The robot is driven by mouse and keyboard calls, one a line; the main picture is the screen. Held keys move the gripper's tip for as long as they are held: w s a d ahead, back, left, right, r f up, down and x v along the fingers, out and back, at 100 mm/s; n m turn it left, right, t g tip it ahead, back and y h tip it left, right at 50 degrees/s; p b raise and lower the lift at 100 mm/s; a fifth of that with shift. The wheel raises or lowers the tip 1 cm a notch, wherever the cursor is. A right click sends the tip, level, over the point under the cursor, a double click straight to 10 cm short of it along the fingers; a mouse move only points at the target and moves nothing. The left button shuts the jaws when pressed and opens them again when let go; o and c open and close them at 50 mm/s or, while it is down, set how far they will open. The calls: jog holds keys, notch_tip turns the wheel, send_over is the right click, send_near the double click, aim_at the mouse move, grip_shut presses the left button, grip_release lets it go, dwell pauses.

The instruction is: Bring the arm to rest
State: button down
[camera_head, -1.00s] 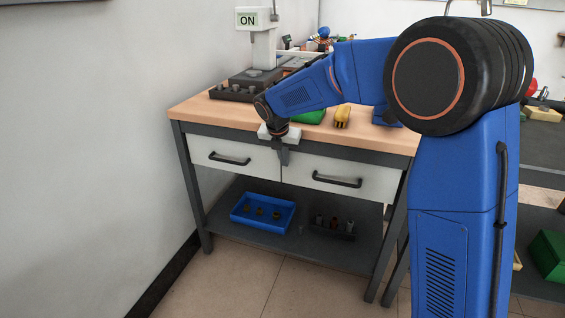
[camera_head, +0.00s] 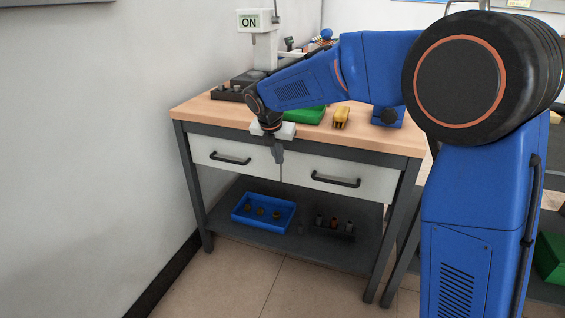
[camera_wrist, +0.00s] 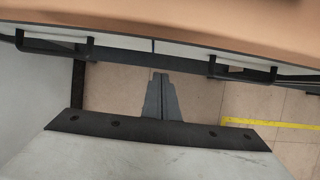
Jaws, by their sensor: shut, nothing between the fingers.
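My blue arm (camera_head: 300,88) reaches from the right towards the workbench in the head view. My gripper (camera_head: 278,158) points down in front of the bench's front edge, near the gap between the two drawers. Its fingers are shut with nothing between them. In the wrist view the closed fingers (camera_wrist: 160,98) show against the tan floor, below the bench edge.
The workbench (camera_head: 385,138) has a wooden top and two closed drawers with dark handles. A machine with an ON sign (camera_head: 249,22), a green bin (camera_head: 305,115) and a yellow object (camera_head: 341,117) stand on it. A blue tray (camera_head: 240,217) sits on the lower shelf. Floor in front is clear.

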jog(key=d+v, duration=0.1)
jog(key=v, duration=0.4)
jog(key=s+d+r+m+y, duration=0.1)
jog(key=s+d+r+m, duration=0.1)
jog(key=s+d+m, duration=0.7)
jog(key=s+d+r+m, duration=0.2)
jog(key=s+d+m, duration=0.4)
jog(key=s+d, duration=0.4)
jog(key=s+d+f+m, duration=0.3)
jog(key=s+m, duration=0.2)
jog(key=s, duration=0.2)
jog(key=s+d+f+m, duration=0.3)
jog(key=s+m, duration=0.3)
jog(key=s+d+f+m, duration=0.3)
jog(key=s+d+m, duration=0.1)
jog(key=s+m, duration=0.2)
jog(key=shift+s+t+y, duration=0.3)
jog(key=shift+s, duration=0.5)
